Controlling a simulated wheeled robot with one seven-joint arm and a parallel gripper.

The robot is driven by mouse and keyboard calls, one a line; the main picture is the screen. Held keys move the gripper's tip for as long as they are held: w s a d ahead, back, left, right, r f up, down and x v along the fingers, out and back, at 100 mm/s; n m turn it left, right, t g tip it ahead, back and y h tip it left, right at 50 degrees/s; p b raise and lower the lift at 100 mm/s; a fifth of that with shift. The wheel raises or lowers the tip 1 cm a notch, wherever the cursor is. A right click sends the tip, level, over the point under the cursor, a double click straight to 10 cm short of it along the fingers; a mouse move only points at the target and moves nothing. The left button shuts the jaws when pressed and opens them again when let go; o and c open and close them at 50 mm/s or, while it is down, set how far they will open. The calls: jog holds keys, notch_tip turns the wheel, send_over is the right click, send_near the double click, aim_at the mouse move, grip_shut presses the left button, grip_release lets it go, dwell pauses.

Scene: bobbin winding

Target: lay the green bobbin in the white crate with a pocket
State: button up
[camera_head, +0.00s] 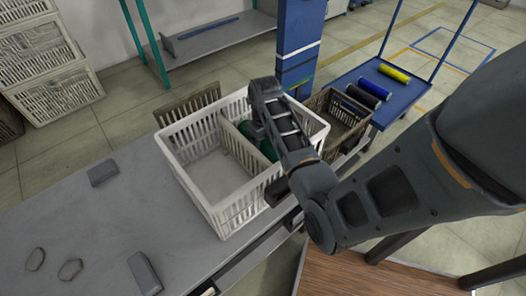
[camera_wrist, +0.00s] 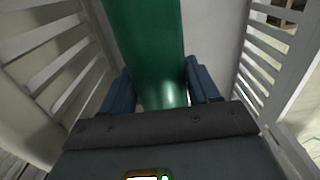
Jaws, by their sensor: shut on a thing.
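The white crate (camera_head: 229,221) stands on the grey table, with a divider (camera_head: 238,148) that splits it into a larger left part and a narrower right part, the pocket. The green bobbin (camera_head: 268,149) is mostly hidden behind my arm, inside the right part of the crate. In the wrist view the green bobbin (camera_wrist: 150,45) runs up from between the fingers of my gripper (camera_wrist: 160,95). My gripper is shut on it. White slatted walls (camera_wrist: 75,50) rise on both sides of it. Whether the bobbin touches the crate floor I cannot tell.
A brown crate (camera_head: 338,123) stands right of the white crate. A blue cart (camera_head: 393,104) holds black, blue and yellow bobbins. A dark grey block (camera_head: 145,273) and several small items lie on the table's left part. A blue post (camera_head: 298,40) stands behind.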

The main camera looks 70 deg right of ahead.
aim_at(264, 150)
jog(key=shift+f, duration=1.65)
jog(key=shift+f, duration=0.1)
jog(key=o, duration=1.2)
notch_tip(264, 150, up, 12)
jog(key=shift+r+p, duration=0.1)
jog(key=shift+p, duration=0.4)
